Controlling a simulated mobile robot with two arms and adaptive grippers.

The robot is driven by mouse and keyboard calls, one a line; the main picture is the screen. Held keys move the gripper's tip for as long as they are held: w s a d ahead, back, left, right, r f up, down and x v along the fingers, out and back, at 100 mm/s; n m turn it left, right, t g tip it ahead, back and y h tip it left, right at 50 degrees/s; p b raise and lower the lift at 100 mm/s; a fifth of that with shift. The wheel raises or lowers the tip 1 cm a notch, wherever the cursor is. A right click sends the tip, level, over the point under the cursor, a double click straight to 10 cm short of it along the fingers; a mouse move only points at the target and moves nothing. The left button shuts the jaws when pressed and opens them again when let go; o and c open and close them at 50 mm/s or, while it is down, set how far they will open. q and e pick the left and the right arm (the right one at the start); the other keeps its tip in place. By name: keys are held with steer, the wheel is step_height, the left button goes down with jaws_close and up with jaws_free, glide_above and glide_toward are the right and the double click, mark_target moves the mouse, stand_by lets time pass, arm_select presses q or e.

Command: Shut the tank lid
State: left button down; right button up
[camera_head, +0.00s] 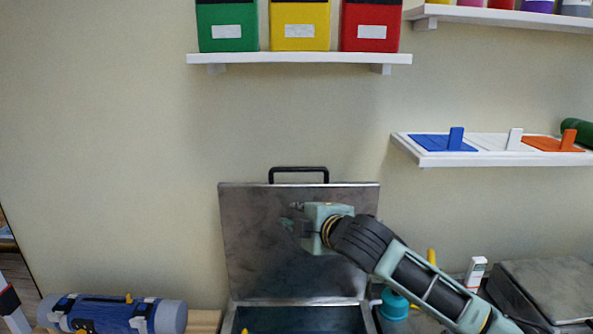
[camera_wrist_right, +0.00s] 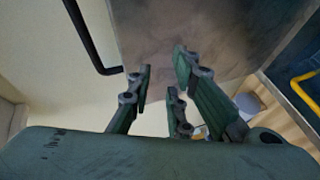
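The tank lid (camera_head: 250,235) is a grey metal plate standing upright at the back of the tank (camera_head: 232,318), with a black handle (camera_head: 298,169) on its top edge. The tank's opening shows below it, dark inside and cut off by the picture's bottom edge. My right gripper (camera_head: 294,224) is in front of the lid's inner face, below the handle. In the right wrist view my right gripper (camera_wrist_right: 160,78) has its fingers apart with nothing between them. The lid (camera_wrist_right: 200,25) and handle (camera_wrist_right: 88,38) lie beyond the fingers. I cannot tell whether they touch the lid. My left gripper is not in view.
A blue roll (camera_head: 115,314) lies at the lower left. A teal round container (camera_head: 394,303), a white bottle (camera_head: 475,272) and a grey flat-topped unit (camera_head: 550,290) are right of the tank. Shelves with boxes (camera_head: 300,57) and coloured panels (camera_head: 450,160) hang above.

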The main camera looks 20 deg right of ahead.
steer(key=n+t, duration=0.1)
glide_toward(298, 170)
steer(key=w+f, duration=0.1)
steer(key=w, duration=0.2)
steer(key=p+x, duration=0.1)
steer(key=x, duration=0.1)
steer(key=p+x, duration=0.1)
steer(key=x, duration=0.2)
steer(key=p+x, duration=0.1)
steer(key=x, duration=0.1)
steer(key=shift+w+a+r, duration=0.15)
steer(key=shift+w+a, duration=0.15)
steer(key=shift+c, duration=0.4)
jaws_close()
